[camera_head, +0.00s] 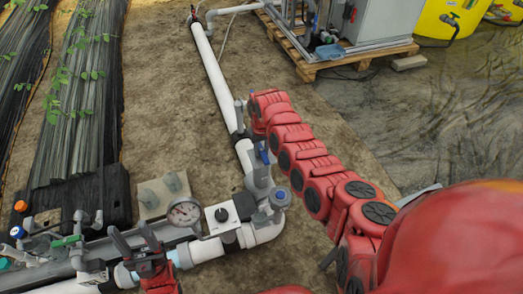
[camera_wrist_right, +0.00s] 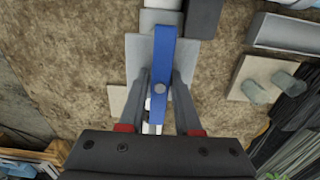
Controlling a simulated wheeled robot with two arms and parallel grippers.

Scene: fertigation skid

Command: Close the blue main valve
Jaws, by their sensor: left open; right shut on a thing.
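The blue main valve's handle (camera_head: 264,152) sits on the white pipe, just above the pipe's elbow in the head view. In the right wrist view the blue handle (camera_wrist_right: 161,75) is a long flat bar, roughly in line with the pipe. My right gripper (camera_wrist_right: 163,82) is shut on it, one grey finger on each side. In the head view my right wrist hides part of this grip. My left gripper (camera_head: 134,238) is open and empty, above the lower pipe run at the bottom left of the head view.
A pressure gauge (camera_head: 184,212) and a white box with a black knob (camera_head: 221,216) stand along the lower pipe. A manifold with a green-handled valve (camera_head: 67,241) is at the left. A pallet (camera_head: 340,58) with a cabinet stands at the back. Bare soil lies between.

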